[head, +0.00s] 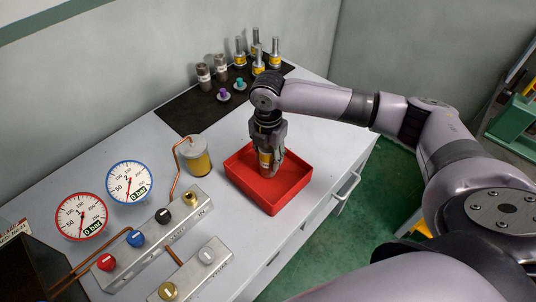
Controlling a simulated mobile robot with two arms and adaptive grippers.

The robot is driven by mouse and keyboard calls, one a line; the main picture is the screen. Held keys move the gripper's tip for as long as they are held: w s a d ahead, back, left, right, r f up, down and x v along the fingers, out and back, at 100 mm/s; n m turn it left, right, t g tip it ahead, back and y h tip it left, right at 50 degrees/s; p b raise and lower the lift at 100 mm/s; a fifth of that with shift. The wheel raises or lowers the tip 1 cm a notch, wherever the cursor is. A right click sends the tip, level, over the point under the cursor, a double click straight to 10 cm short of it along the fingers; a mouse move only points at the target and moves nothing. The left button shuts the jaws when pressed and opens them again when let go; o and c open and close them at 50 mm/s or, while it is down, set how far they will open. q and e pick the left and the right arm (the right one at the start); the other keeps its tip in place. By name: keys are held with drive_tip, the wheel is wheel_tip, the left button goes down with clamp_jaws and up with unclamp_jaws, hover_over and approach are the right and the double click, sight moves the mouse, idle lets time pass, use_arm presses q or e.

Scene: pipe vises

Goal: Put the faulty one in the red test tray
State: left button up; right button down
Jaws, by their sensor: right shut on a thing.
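A red tray (289,191) sits near the front right edge of the grey bench. My right gripper (270,168) points down over the tray and is shut on a metal part with a yellow band (265,157). The fingers hide most of this part, and I cannot tell whether it touches the tray floor. Several similar silver parts with yellow bands (275,55) stand upright on the dark mat at the back. My left gripper is not in view.
Two grey-topped fittings (204,77) and small purple and teal knobs (240,84) are on the dark mat (190,113). Two round gauges (81,216), a valve manifold (156,239) and a yellow-banded cylinder (196,158) with copper pipe stand left of the tray.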

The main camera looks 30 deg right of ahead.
drive_tip(key=c, duration=1)
unclamp_jaws()
wheel_tip(320, 180, up, 12)
drive_tip(key=shift+r+b, duration=0.1)
drive_tip(key=shift+b, duration=1.1)
